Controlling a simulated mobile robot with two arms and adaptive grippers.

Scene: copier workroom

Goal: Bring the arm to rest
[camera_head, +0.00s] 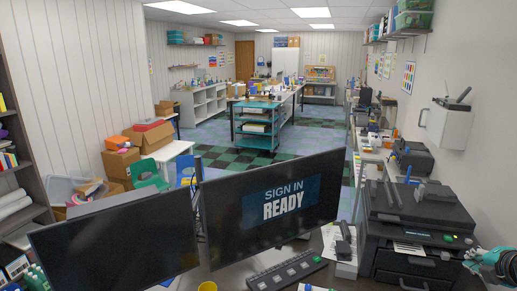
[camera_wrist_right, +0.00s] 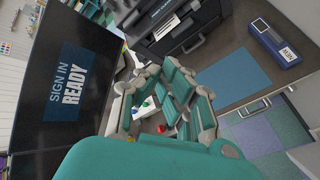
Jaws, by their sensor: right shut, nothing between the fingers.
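My right gripper (camera_head: 490,262) shows in part at the lower right edge of the head view, to the right of the black printer's front. It also fills the middle of the right wrist view (camera_wrist_right: 157,88), with teal and grey finger links. It is shut and holds nothing. My left gripper is in neither view.
A monitor reading "SIGN IN READY" (camera_head: 290,203) and a second dark monitor (camera_head: 118,248) stand in front. A black printer (camera_head: 415,225) stands at the right. A blue mat (camera_wrist_right: 234,82) and a blue box (camera_wrist_right: 273,43) lie on the desk. Open floor lies beyond.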

